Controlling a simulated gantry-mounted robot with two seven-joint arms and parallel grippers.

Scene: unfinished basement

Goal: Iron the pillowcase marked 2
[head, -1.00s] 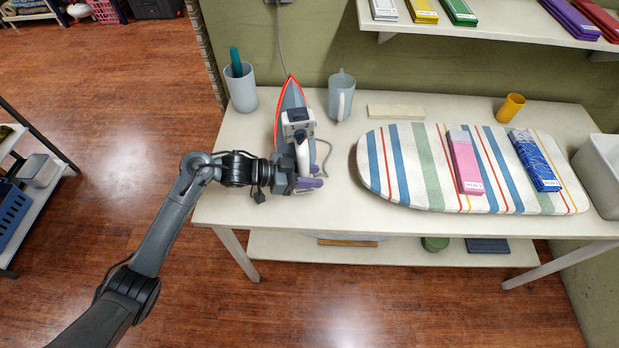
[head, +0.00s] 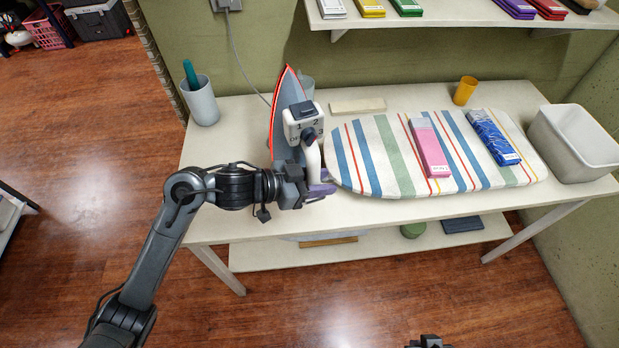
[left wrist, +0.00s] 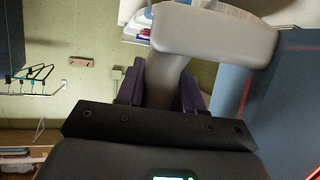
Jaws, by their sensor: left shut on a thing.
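My left gripper (head: 312,190) is shut on the iron's handle, which also shows in the left wrist view (left wrist: 215,32). A pink folded cloth (head: 428,147) and a blue patterned folded cloth (head: 493,137) lie on the board; their labels are too small to read. A dark part, perhaps my right gripper (head: 430,342), just shows at the bottom edge.
A cup with a teal item (head: 200,100) stands at the table's back left. A pale mug (head: 307,88) is partly hidden behind the iron. A pale block (head: 357,106) and orange cup (head: 465,91) stand behind the board. A white bin (head: 575,140) is at the right.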

